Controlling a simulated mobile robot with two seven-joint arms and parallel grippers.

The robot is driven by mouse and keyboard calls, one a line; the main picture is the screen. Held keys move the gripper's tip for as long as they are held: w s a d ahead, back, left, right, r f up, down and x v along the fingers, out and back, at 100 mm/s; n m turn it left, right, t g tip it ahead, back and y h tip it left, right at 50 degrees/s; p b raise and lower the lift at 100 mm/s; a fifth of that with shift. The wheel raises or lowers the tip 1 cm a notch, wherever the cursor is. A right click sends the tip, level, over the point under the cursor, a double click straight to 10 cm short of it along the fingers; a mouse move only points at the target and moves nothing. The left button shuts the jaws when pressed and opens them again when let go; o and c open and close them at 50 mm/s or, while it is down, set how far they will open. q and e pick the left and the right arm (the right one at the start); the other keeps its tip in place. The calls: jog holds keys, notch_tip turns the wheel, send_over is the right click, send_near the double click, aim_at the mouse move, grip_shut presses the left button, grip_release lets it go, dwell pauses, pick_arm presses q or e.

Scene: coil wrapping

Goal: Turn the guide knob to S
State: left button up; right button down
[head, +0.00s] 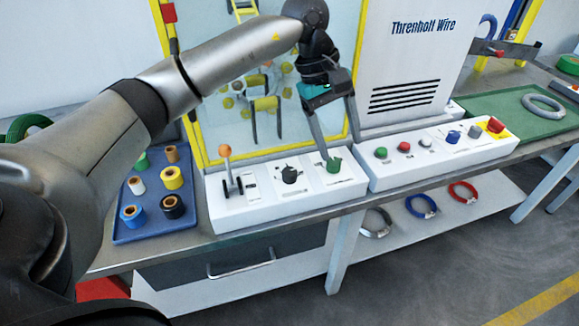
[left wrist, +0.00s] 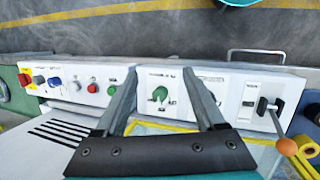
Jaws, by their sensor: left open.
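The left white control box (head: 290,200) carries a lever with an orange ball, a black knob (head: 289,174) and a green knob (head: 333,165). Their labels are too small to read, so I cannot tell which is the guide knob. My left gripper (head: 328,152) is above the green knob, pointing down. In the left wrist view my left gripper (left wrist: 160,73) is open, and the green knob (left wrist: 160,93) shows between its two fingers. Contact cannot be made out. The black knob is mostly hidden behind a finger there. My right gripper is out of view.
The orange-ball lever (head: 231,170) stands at the box's left. A second box (head: 440,155) with several buttons and knobs is at the right. A yellow-framed window (head: 200,80) rises behind.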

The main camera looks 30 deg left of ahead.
pick_arm(q)
jog(key=a+r+y, duration=0.3)
jog(key=a+y, duration=0.1)
jog(key=a, duration=0.6)
jog(key=b, duration=0.2)
send_over(290, 171)
jog(key=shift+g, duration=0.3)
notch_tip(290, 171, down, 8)
jog(key=shift+a+r, duration=0.1)
jog(key=shift+r, duration=0.05)
notch_tip(290, 171, down, 6)
jog(key=shift+b, duration=0.5)
jog(key=shift+f, duration=0.8)
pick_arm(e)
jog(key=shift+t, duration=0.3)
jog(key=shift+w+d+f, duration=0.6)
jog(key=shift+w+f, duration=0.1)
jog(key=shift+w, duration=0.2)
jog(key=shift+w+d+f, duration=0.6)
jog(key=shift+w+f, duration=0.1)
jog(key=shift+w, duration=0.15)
pick_arm(q)
jog(key=c, duration=0.6)
grip_shut()
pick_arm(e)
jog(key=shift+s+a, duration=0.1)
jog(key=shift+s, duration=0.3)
